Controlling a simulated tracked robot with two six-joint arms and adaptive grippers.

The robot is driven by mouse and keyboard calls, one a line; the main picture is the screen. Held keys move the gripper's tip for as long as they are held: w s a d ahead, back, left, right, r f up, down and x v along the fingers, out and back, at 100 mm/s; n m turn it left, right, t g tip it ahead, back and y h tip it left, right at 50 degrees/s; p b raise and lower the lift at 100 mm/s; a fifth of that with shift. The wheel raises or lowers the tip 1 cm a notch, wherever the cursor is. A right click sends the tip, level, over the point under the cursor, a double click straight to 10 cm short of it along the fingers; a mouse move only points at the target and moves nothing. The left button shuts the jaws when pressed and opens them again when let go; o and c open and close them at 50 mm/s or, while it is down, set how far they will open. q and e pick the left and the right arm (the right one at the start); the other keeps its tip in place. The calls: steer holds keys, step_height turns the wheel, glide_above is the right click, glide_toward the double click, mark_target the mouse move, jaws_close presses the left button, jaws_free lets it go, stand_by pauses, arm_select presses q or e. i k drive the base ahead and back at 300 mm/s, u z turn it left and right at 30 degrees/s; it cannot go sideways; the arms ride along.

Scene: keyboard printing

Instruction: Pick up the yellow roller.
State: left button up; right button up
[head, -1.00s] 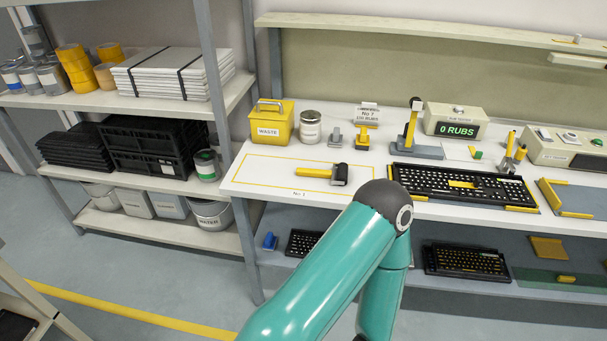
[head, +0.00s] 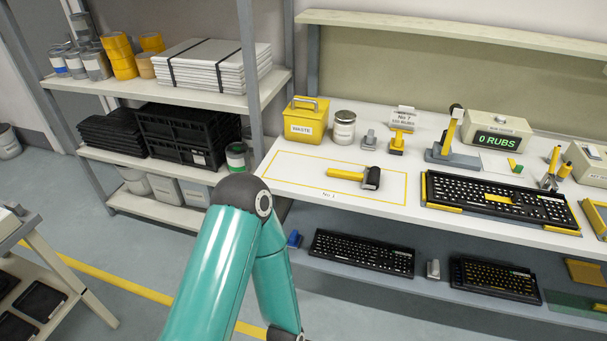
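The yellow roller (head: 346,174) lies on the white bench top, inside a yellow-outlined area (head: 280,184) labelled "No 1". Its yellow handle points left and its dark roller head is at the right end. One of my teal arms rises from the bottom of the view, bends at a dark elbow and runs back down. It is left of and in front of the roller, apart from it. Its dark wrist end is cut off at the bottom edge. Neither gripper shows.
A yellow waste box (head: 305,122), a can (head: 344,127) and small stamps stand behind the roller. A black keyboard (head: 495,199) lies to its right. A lower shelf holds more keyboards (head: 362,252). A loaded rack (head: 190,98) stands left; the grey floor in front is partly open.

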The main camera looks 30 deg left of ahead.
mark_target(333, 173)
steer(key=u, duration=0.2)
steer(key=i, duration=1)
steer(key=z, duration=0.1)
